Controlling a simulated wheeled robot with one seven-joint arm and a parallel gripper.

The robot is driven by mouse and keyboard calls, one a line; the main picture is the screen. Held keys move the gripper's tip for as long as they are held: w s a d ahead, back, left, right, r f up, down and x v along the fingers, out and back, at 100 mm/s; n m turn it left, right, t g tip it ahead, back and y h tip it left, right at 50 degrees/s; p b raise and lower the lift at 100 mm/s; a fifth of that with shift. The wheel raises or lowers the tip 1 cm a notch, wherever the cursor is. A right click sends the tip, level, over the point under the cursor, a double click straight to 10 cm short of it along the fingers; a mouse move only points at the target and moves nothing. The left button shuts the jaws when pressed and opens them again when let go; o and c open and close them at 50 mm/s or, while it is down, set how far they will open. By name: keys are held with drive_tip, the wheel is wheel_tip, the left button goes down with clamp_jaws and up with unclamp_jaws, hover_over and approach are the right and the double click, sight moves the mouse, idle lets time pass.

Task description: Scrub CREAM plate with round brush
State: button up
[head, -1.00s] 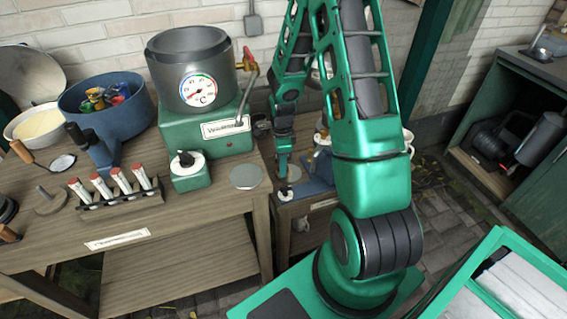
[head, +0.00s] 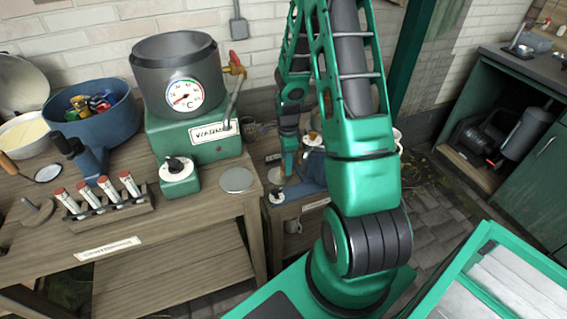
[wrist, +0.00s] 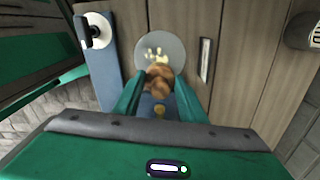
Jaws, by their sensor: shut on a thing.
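In the wrist view, my gripper (wrist: 158,98) is shut on a brown, round-headed thing, which looks like the round brush (wrist: 159,78). The brush is over the near edge of a pale grey round plate (wrist: 174,44). Cream-coloured smears lie on the plate just beyond the brush. I cannot tell whether the brush touches the plate. In the head view, my gripper (head: 284,178) is low over the small side table, right of the big workbench. The brush and this plate are not clear there.
A blue base with a white-topped knob (wrist: 97,30) stands left of the plate. A label strip (wrist: 205,60) lies to its right. On the workbench are a green heater with a pot (head: 180,95), a grey disc (head: 237,179), a tube rack (head: 105,213) and a blue tub (head: 115,118).

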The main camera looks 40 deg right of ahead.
drive_tip(key=shift+s+d, duration=0.1)
drive_tip(key=shift+d, duration=0.2)
drive_tip(key=shift+f, duration=0.2)
drive_tip(key=shift+w+a+f, duration=0.1)
drive_tip(key=shift+w+a, duration=0.2)
drive_tip(key=shift+a, duration=0.75)
drive_tip(key=shift+w+a+f, duration=0.1)
drive_tip(key=shift+w+a, duration=0.2)
drive_tip(key=shift+a, duration=0.8)
drive_tip(key=shift+w+a+f, duration=0.1)
drive_tip(key=shift+w+a, duration=0.2)
drive_tip(key=shift+a, duration=0.75)
drive_tip(key=shift+a+r, duration=0.1)
drive_tip(key=shift+w+a+r, duration=0.1)
drive_tip(key=shift+w+r, duration=0.05)
drive_tip(key=shift+r, duration=0.4)
drive_tip(key=shift+d+r, duration=0.15)
drive_tip(key=shift+r, duration=1.05)
drive_tip(key=shift+d+r, duration=0.1)
drive_tip(key=shift+r, duration=1.1)
